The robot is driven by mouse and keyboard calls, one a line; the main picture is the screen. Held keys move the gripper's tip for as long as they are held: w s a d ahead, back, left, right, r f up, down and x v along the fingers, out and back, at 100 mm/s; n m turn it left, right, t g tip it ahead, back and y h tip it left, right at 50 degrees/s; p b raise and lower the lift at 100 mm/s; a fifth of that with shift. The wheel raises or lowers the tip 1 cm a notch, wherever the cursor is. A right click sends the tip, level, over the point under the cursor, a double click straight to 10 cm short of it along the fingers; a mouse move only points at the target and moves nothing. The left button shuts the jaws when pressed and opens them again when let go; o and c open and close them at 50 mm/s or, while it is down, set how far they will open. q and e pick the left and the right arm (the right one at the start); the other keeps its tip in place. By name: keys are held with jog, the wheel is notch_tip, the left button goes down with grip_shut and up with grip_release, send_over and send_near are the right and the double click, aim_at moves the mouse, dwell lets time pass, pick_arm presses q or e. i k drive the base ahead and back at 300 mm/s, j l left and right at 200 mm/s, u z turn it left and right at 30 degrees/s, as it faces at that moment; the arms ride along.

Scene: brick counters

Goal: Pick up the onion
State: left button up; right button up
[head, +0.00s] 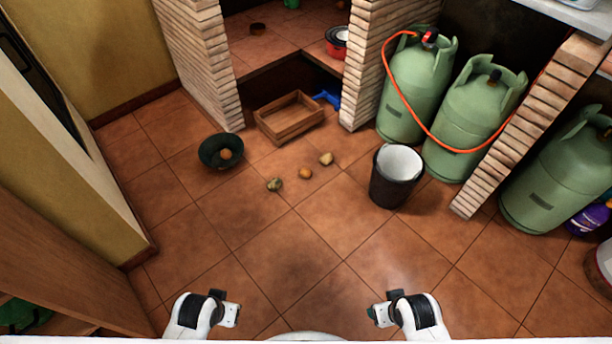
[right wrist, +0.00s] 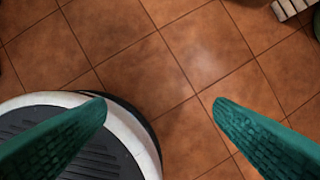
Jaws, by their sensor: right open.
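Three small round vegetables lie on the tiled floor: a golden-brown one that looks like the onion (head: 305,173), a greenish-brown one (head: 274,185) to its left and a pale tan one (head: 326,159) to its right. An orange-brown round item (head: 225,154) sits in a dark green bowl (head: 208,158); it is too small to identify surely. My left gripper (head: 232,314) is low in the head view, its jaw opening unclear. My right gripper (head: 376,314) is low and right of centre, well short of the vegetables. In the right wrist view its green fingers (right wrist: 160,108) are apart, with nothing between them.
A black bin with a white liner (head: 390,180) stands right of the vegetables. A wooden crate (head: 290,118) lies behind them by the brick pillars. Green gas cylinders (head: 465,120) with an orange hose stand at the right. The floor before me is clear.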

aim_at(305, 172)
jog(key=i+j+z, duration=0.35)
jog(key=i, duration=0.35)
jog(key=i+j+z, duration=0.35)
jog(key=i+j, duration=0.15)
jog(key=i, duration=0.15)
